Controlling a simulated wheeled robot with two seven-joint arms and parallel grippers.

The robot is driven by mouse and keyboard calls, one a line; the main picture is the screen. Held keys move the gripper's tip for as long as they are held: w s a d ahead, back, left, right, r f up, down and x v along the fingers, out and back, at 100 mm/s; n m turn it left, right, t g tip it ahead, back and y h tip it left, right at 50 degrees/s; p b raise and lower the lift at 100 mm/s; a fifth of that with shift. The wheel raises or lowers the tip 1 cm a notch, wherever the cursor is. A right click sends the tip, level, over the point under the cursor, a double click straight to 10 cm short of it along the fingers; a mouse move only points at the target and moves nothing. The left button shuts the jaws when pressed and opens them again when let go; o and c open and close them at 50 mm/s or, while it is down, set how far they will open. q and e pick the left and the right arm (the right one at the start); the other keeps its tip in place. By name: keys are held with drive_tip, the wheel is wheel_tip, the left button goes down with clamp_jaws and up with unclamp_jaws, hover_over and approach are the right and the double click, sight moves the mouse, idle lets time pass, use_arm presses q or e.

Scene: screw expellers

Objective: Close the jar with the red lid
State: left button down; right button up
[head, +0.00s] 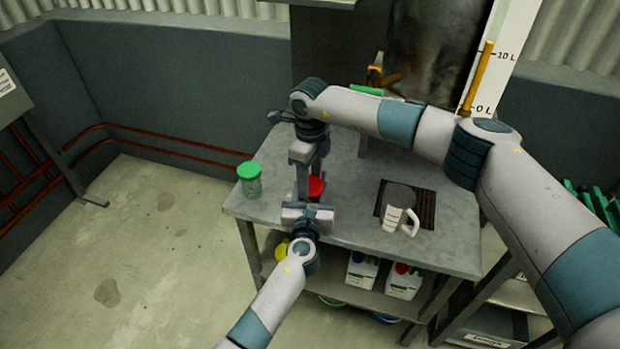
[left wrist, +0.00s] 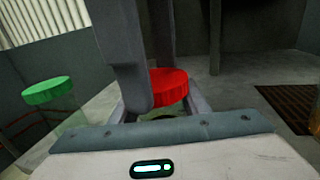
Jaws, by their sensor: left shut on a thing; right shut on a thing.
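The red lid (head: 316,187) shows over the metal table between my two grippers. It also shows in the left wrist view (left wrist: 170,87), between the fingers of my right gripper. My right gripper (head: 304,192) reaches down from above and is shut on the red lid. My left gripper (head: 306,207) comes in level from the front, just below the lid, and is shut on the jar. The jar's body is almost wholly hidden by the grippers in both views. I cannot tell whether the lid is seated on its rim.
A jar with a green lid (head: 249,173) stands at the table's left edge. A white measuring jug (head: 397,215) stands by a dark grate (head: 424,204) on the right. White containers (head: 403,281) stand on the shelf below. The metal table (head: 345,222) is clear between.

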drive_tip(key=o, duration=1.2)
drive_tip(key=shift+r, duration=2.25)
drive_tip(key=shift+c, duration=0.5)
drive_tip(key=n, duration=0.1)
drive_tip(key=r+n, duration=0.1)
drive_tip(key=n, duration=0.3)
drive_tip(key=shift+r, duration=0.4)
drive_tip(key=n, duration=0.2)
drive_tip(key=r+n, duration=0.1)
drive_tip(key=n, duration=0.2)
drive_tip(key=shift+r+n, duration=0.3)
drive_tip(key=shift+r, duration=0.05)
